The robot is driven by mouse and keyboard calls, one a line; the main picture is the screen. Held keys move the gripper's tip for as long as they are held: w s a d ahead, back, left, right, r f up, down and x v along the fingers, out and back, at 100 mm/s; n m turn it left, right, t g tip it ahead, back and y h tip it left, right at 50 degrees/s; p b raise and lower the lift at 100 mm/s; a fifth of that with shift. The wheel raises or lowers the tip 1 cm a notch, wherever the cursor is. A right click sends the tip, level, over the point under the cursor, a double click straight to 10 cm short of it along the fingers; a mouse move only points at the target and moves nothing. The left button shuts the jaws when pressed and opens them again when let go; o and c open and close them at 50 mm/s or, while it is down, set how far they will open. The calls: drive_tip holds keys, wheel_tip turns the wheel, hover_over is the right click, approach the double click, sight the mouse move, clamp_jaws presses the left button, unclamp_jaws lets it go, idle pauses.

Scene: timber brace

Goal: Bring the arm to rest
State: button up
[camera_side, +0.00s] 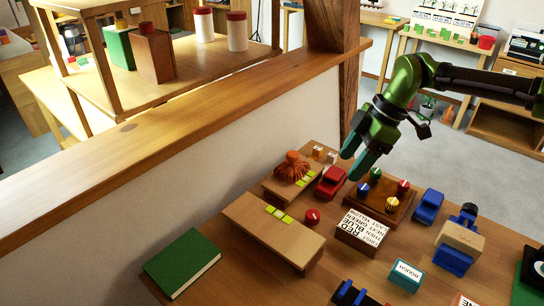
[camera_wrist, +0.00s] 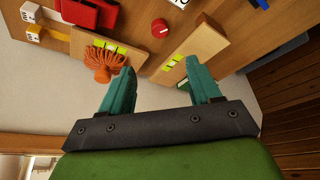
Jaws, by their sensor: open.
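My gripper (camera_side: 365,163) is in the air above the back of the table, near the low wall, with its teal fingers pointing down. In the wrist view my gripper (camera_wrist: 165,90) has its two fingers apart, with nothing between them. In the side view it is up and behind a wooden box (camera_side: 374,209) with several coloured knobs. A red toy car (camera_side: 331,181) and an orange tasselled object (camera_side: 293,168) stand below and left of it. The orange object also shows near the left finger in the wrist view (camera_wrist: 103,62).
A long wooden block (camera_side: 270,232), a green book (camera_side: 182,262), a blue car (camera_side: 428,206) and a lettered block (camera_side: 361,230) are on the table (camera_side: 235,281). The wooden wall top (camera_side: 170,126) and a post (camera_side: 333,30) rise to the left of the arm.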

drive_tip(key=s+d+r+m+t+h, duration=0.1)
drive_tip(key=s+d+r+m+t, duration=0.2)
drive_tip(key=s+d+m, duration=0.7)
drive_tip(key=s+d+r+m+t+h, duration=0.1)
drive_tip(key=s+d+r+m+t, duration=0.3)
drive_tip(key=s+d+m, duration=0.7)
drive_tip(key=s+d, duration=0.4)
drive_tip(key=s, duration=0.2)
drive_tip(key=shift+r, duration=0.35)
